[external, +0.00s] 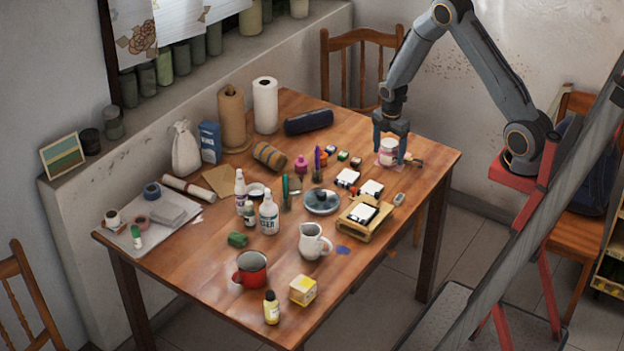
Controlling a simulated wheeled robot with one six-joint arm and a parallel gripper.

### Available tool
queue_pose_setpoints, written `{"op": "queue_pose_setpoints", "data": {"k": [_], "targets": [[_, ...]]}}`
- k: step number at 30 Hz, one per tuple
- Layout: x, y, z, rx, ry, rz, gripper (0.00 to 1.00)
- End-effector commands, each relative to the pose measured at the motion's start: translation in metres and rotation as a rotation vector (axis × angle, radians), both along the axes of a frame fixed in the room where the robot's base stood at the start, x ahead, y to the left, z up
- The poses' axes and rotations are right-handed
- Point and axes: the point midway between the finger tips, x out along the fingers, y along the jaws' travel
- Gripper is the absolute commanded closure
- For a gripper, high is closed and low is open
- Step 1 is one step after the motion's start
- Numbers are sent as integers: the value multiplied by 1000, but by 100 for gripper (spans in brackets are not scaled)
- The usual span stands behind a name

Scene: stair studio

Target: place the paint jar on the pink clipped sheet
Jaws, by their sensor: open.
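The paint jar (388,154), pale with a pinkish label, stands upright at the back right of the table. A pink sheet (379,163) shows under and around its base, and the jar appears to rest on it. Much of the sheet is hidden by the jar and my fingers, and its clip cannot be made out. My gripper (390,147) points down over the jar, its two dark fingers open, one on each side of it. I cannot tell whether either finger touches the jar.
A brush-like item (414,161) lies just right of the sheet. Small paint pots (343,156) stand to the left, and white blocks (371,189) lie in front. A dark case (309,122) is farther back. The table's right edge is close by.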

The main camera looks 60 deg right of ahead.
Motion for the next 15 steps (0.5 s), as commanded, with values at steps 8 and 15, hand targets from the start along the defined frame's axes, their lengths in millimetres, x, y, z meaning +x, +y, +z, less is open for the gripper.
{"op": "queue_pose_setpoints", "data": {"k": [8, 15], "targets": [[2, 0, 44, -1, -6, 0, 26], [2, 0, 86, -1, -5, 0, 26]]}}
